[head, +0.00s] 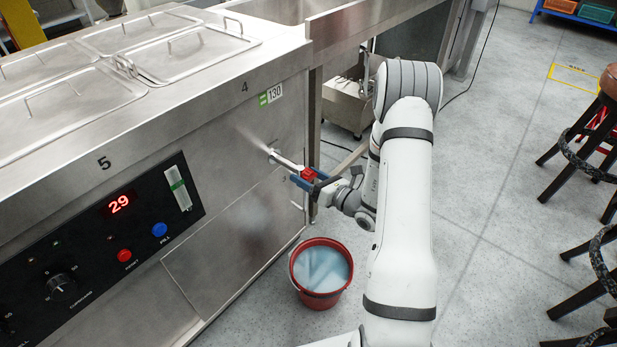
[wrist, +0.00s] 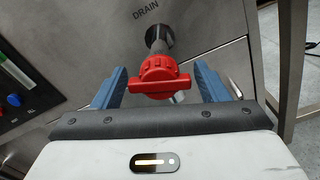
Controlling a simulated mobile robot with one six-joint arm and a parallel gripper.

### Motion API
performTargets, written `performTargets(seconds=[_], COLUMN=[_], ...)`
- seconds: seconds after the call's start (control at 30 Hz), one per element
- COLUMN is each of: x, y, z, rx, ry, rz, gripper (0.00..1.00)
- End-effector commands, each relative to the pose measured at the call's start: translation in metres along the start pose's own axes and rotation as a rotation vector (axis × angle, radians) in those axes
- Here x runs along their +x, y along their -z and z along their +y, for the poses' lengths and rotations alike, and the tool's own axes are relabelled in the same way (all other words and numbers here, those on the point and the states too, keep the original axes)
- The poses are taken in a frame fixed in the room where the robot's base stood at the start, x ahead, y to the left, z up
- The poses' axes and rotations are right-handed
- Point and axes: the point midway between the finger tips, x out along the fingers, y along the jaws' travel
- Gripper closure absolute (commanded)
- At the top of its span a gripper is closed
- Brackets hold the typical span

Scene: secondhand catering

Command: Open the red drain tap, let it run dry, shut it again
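The red drain tap (head: 308,174) sticks out on a metal pipe from the front of the steel counter. In the wrist view its red handle (wrist: 160,85) lies crosswise in the picture, below the word DRAIN on the panel. My gripper (wrist: 162,88) has its two blue fingers apart, one on each side of the handle, with a gap showing on both sides. The gripper also shows at the tap in the head view (head: 310,181). A red bucket (head: 318,302) with pale bluish liquid in it stands on the floor below. I see no stream from the tap; the outlet is hidden.
The counter panel has a red display (head: 119,204) reading 29, a red button (head: 124,255), a blue button (head: 159,230) and a sight gauge (head: 178,188). Stools (head: 590,130) stand at the right. The floor (head: 490,260) between them and my arm is clear.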

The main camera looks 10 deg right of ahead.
Motion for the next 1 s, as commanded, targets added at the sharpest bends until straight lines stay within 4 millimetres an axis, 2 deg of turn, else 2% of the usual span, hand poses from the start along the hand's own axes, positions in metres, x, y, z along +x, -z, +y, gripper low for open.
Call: performTargets(seconds=[0.03, 0.47, 0.63, 0.9, 1.0], x=[-0.0001, -0.0003, -0.0002, -0.0004, -0.0005], y=[0.0, 0.0001, 0.0021, 0.003, 0.0016], z=[0.0, -0.0001, -0.0014, -0.0027, -0.0023], rx=[0.0, 0.0, -0.063, -0.332, -0.384], ry=[0.0, 0.0, 0.0, 0.0, 0.001], rz=[0.0, 0.0, -0.001, -0.001, 0.0], gripper=[0.37, 0.71, 0.71, 0.71, 0.71])
